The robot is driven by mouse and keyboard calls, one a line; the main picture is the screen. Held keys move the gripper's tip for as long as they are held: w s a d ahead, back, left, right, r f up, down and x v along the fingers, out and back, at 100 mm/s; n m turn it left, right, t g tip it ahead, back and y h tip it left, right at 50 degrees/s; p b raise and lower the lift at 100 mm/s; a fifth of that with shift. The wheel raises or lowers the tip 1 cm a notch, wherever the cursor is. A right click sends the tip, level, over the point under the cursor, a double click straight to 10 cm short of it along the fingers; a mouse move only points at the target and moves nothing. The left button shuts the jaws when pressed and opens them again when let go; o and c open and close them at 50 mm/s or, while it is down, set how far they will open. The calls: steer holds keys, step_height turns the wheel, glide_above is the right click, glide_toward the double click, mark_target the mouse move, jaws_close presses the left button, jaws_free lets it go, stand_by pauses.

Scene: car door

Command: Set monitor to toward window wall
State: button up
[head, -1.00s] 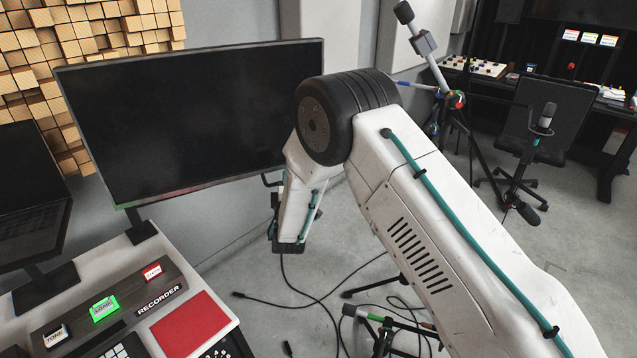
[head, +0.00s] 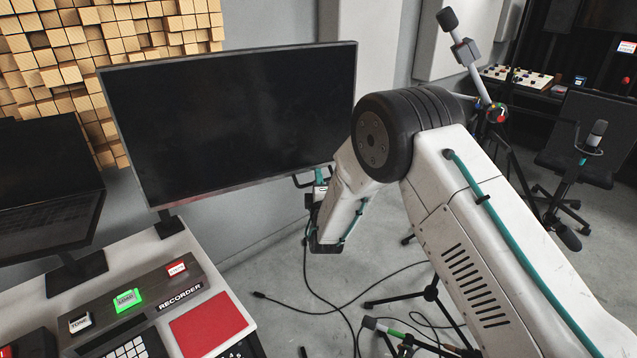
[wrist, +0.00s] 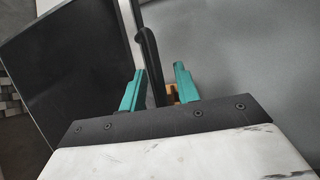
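The monitor (head: 230,120) is a wide black screen on a stand at the desk's back edge, its face toward my head camera. A small dark handle (head: 303,181) juts from its lower right. In the wrist view, the monitor (wrist: 65,75) fills the left side, and its black handle (wrist: 150,58) runs down between my fingers. My gripper (wrist: 158,85) has two teal fingers, apart, with the handle nearer the left finger and a gap to the right one. In the head view, my gripper (head: 318,195) is at the monitor's lower right corner, partly hidden by my wrist.
A desk (head: 140,260) with a recorder panel (head: 130,305) and red pad (head: 212,322) stands at lower left, beside a dark laptop-like screen (head: 45,185). Cables (head: 335,300) and a mic stand (head: 430,290) are on the floor. A chair (head: 585,140) is at right.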

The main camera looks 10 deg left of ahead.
steer(key=shift+s+a, duration=0.1)
steer(key=shift+a, duration=0.05)
steer(key=v, duration=0.7)
steer(key=shift+s, duration=0.35)
steer(key=shift+f, duration=0.1)
